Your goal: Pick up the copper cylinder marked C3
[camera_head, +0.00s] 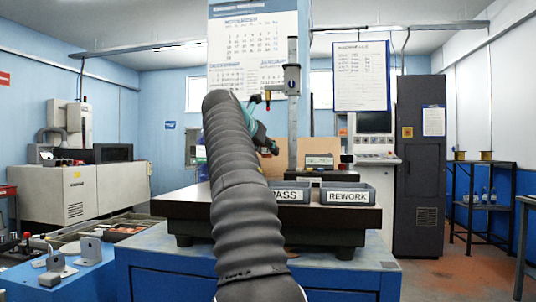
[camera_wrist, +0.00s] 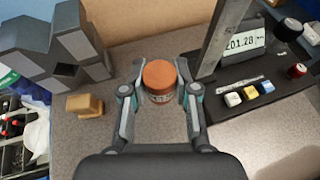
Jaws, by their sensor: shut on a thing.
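The copper cylinder (camera_wrist: 159,74) stands upright between the fingers of my gripper (camera_wrist: 160,84) in the wrist view. Its round top faces the camera. Part of a label with dark marks shows on its near side, too small to read. Both fingers are shut on it, one on its left and one on its right. I cannot tell whether it touches the grey surface (camera_wrist: 225,130). In the head view my own arm hides most of the gripper and the cylinder.
A dark grey angular block (camera_wrist: 60,45) and a small brass-coloured block (camera_wrist: 84,104) lie to the left. A gauge with a digital display (camera_wrist: 245,40) and several buttons stands to the right. Bins marked PASS (camera_head: 290,196) and REWORK (camera_head: 347,196) sit at the bench front.

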